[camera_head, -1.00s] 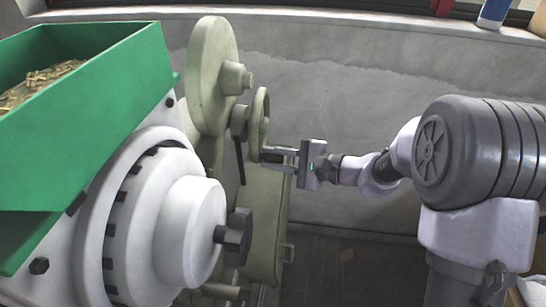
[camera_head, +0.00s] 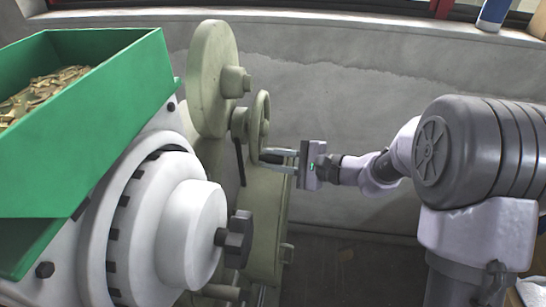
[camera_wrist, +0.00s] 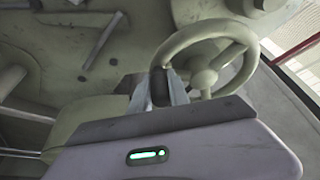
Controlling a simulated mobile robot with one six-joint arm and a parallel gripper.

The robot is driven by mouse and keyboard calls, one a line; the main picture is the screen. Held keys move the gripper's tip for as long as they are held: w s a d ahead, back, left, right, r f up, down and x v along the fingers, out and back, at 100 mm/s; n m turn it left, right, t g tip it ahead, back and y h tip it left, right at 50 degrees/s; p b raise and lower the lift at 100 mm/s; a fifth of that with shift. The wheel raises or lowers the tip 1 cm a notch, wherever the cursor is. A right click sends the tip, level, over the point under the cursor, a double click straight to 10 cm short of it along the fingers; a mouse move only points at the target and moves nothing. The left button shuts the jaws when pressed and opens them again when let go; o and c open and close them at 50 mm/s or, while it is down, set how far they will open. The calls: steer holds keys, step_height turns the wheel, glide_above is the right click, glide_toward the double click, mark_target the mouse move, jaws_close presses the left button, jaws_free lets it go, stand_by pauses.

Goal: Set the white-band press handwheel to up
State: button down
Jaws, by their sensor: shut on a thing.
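The pale green handwheel (camera_head: 262,112) is on the side of a pale green press (camera_head: 212,80). It also shows in the wrist view (camera_wrist: 228,88) as a spoked ring with a hub. My gripper (camera_head: 264,156) reaches in from the right, with its two fingers at the wheel's lower edge. In the wrist view its fingers (camera_wrist: 168,88) are shut on the left part of the wheel's rim, where a dark piece sits between or beside them. The exact contact is partly hidden by the fingers. I cannot make out a white band on this press.
A white machine drum (camera_head: 165,240) with a dark knob fills the lower left foreground. A green bin (camera_head: 90,130) of brass-coloured rivets (camera_head: 40,92) sits above it. A grey wall (camera_head: 340,85) stands behind. A bottle (camera_head: 493,14) stands on the sill at upper right.

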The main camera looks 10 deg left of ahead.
mark_target(260, 128)
steer(key=r+m+p, duration=0.1)
steer(key=r+p, duration=0.1)
steer(key=p, duration=0.1)
steer(key=r+m+g+p, duration=0.1)
steer(key=p, duration=0.1)
steer(key=shift+s+r+m+g+h+p, duration=0.2)
steer(key=shift+r+m+g+h+p, duration=0.1)
steer(key=shift+r+m+h+p, duration=0.1)
steer(key=r+m+p, duration=0.1)
steer(key=g+p, duration=0.1)
steer(key=p, duration=0.1)
steer(key=r+m+p, duration=0.1)
steer(key=p, duration=0.1)
steer(key=shift+w+r+m+g, duration=0.25)
steer(key=shift+r+m+g, duration=0.05)
steer(key=shift+r, duration=0.05)
steer(key=r+m+p, duration=0.1)
steer(key=w+m+g+p, duration=0.1)
steer(key=p, duration=0.1)
steer(key=shift+r+g, duration=0.3)
steer(key=shift+r, duration=0.1)
steer(key=shift+w+r+m+g+h+p, duration=0.3)
steer(key=shift+w+r+m+g+p, duration=0.3)
steer(key=shift+p, duration=0.5)
steer(key=shift+f, duration=0.15)
steer(key=c, duration=1.3)
jaws_free()
steer(key=shift+o, duration=0.2)
